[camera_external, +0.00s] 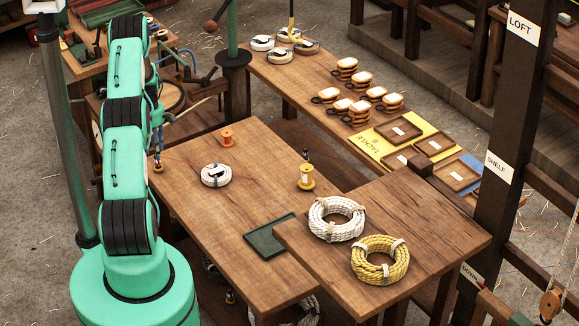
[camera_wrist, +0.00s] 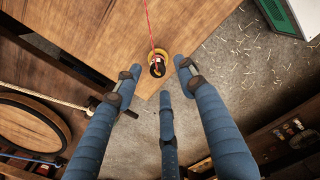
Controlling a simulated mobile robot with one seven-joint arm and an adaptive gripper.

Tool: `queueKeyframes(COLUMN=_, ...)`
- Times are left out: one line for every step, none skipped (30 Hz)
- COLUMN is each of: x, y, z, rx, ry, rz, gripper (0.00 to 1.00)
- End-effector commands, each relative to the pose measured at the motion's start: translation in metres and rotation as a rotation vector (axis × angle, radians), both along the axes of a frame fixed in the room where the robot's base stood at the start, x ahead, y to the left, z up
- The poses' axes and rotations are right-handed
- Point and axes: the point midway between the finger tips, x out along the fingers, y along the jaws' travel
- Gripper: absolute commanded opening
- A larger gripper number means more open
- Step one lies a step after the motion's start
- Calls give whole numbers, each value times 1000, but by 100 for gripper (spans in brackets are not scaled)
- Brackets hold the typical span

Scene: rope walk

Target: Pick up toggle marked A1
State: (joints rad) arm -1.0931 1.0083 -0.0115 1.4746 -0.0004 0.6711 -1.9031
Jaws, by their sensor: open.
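No A1 mark is legible, so I cannot tell for sure which thing is the toggle. In the wrist view a small dark-topped piece with a yellow round base (camera_wrist: 157,64) stands near the table's corner, with a red line running up from it. A small piece (camera_external: 158,167) at the table's left corner in the external view may be the same one. My gripper (camera_wrist: 158,76) is open, its blue fingers spread above and around the near side of this piece, with nothing between them. In the external view my arm mostly hides the gripper.
The table (camera_external: 200,255) holds an orange spool (camera_external: 227,137), yellow spool (camera_external: 306,178), white coil (camera_external: 215,175), green tray (camera_external: 268,238) and larger rope coils (camera_external: 336,218). A bench (camera_external: 300,85) behind carries several blocks. A dark post (camera_external: 512,100) stands right. A round drum (camera_wrist: 30,125) is left of my fingers.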

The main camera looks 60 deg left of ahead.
Motion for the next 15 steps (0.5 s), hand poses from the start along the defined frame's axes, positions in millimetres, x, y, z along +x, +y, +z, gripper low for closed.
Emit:
queueKeyframes(x=0, y=0, z=0, rx=0, ry=0, rz=0, gripper=40)
queueKeyframes(x=0, y=0, z=0, rx=0, ry=0, rz=0, gripper=40)
queueKeyframes(x=0, y=0, z=0, rx=0, ry=0, rz=0, gripper=40)
queueKeyframes(x=0, y=0, z=0, rx=0, ry=0, rz=0, gripper=40)
queueKeyframes(x=0, y=0, z=0, rx=0, ry=0, rz=0, gripper=40)
queueKeyframes(x=0, y=0, z=0, rx=0, ry=0, rz=0, gripper=40)
queueKeyframes(x=0, y=0, z=0, rx=0, ry=0, rz=0, gripper=40)
queueKeyframes(x=0, y=0, z=-1, rx=0, ry=0, rz=0, gripper=40)
queueKeyframes(x=0, y=0, z=-2, rx=0, ry=0, rz=0, gripper=40)
queueKeyframes(x=0, y=0, z=-3, rx=0, ry=0, rz=0, gripper=40)
queueKeyframes(x=1, y=0, z=-4, rx=0, ry=0, rz=0, gripper=40)
queueKeyframes(x=1, y=0, z=-7, rx=0, ry=0, rz=0, gripper=40)
queueKeyframes(x=1, y=0, z=-9, rx=0, ry=0, rz=0, gripper=40)
queueKeyframes(x=1, y=0, z=-11, rx=0, ry=0, rz=0, gripper=40)
queueKeyframes(x=2, y=0, z=-15, rx=-1, ry=0, rz=0, gripper=40)
